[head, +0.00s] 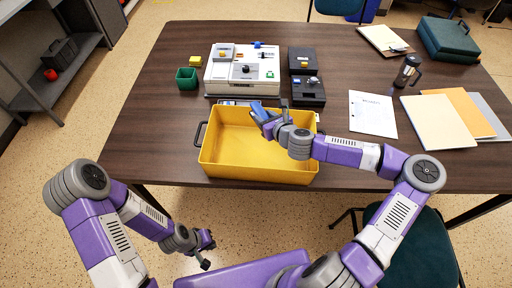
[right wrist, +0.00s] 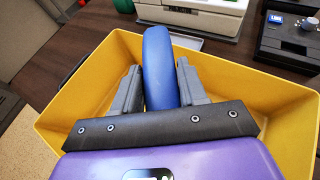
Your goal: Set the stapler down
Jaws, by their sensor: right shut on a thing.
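The blue stapler (head: 261,112) is held over the yellow tray (head: 225,171) in the head view. My right gripper (head: 268,117) is shut on it. In the right wrist view the stapler (right wrist: 160,70) stands between the two fingers of my right gripper (right wrist: 160,88), with the yellow tray (right wrist: 285,100) around and below it. I cannot tell whether the stapler touches the tray floor. My left gripper (head: 207,252) hangs low in front of the table, away from the tray; its fingers are too small to read.
The table (head: 160,130) carries a white device (head: 243,85), a green cup (head: 187,79), black boxes (head: 307,92), a paper sheet (head: 372,115), folders (head: 437,122) and a dark flask (head: 406,71). A chair (head: 415,250) stands at the front right. Bare tabletop lies left of the tray.

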